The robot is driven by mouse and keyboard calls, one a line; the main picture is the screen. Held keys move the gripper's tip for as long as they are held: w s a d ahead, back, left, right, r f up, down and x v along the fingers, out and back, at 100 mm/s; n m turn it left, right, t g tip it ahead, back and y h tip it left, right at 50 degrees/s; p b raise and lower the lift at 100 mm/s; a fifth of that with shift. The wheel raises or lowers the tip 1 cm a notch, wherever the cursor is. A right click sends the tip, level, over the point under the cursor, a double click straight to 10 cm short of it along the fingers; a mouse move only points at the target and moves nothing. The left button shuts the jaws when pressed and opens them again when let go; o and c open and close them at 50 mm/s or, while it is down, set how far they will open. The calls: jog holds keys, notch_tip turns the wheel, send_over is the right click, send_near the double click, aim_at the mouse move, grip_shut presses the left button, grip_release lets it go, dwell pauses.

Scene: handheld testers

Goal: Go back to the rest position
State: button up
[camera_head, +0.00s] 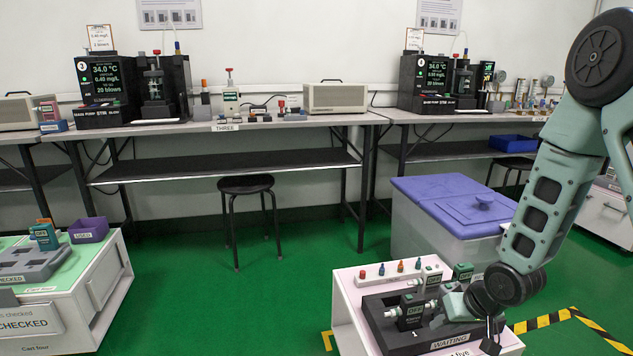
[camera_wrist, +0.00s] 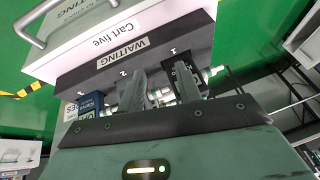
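A dark handheld tester (camera_head: 410,311) stands upright in the tray, left of my gripper. A white tester (camera_head: 432,275) and a green one (camera_head: 462,270) stand behind it. In the wrist view a dark tester (camera_wrist: 182,72) is just beyond the right finger and a blue one (camera_wrist: 90,104) is left of the fingers. My arm partly hides the tray.
A grey bin with a purple lid (camera_head: 455,200) stands close behind the cart. Benches (camera_head: 240,124) with instruments line the wall, with a black stool (camera_head: 246,185) in front. Another cart (camera_head: 100,285) with a CHECKED tray is at left. Green floor between the carts is clear.

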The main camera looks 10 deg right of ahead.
jog(key=s+a+r+n+g, duration=0.2)
jog(key=s+a+r+n, duration=0.3)
jog(key=a+r, duration=0.65)
jog(key=s+a+r+n+g+h, duration=0.1)
jog(key=s+a+r+n+g, duration=0.15)
jog(key=s+a, duration=0.5)
jog(key=s+a+r+n+g, duration=0.1)
jog(key=s+a+r, duration=0.3)
jog(key=s, duration=0.7)
notch_tip(320, 180, up, 37)
jog(key=p, duration=3.7)
jog(key=shift+w+r+p, duration=0.2)
jog(key=shift+w+p, duration=0.05)
jog(key=shift+p, duration=0.15)
jog(key=shift+c, duration=0.3)
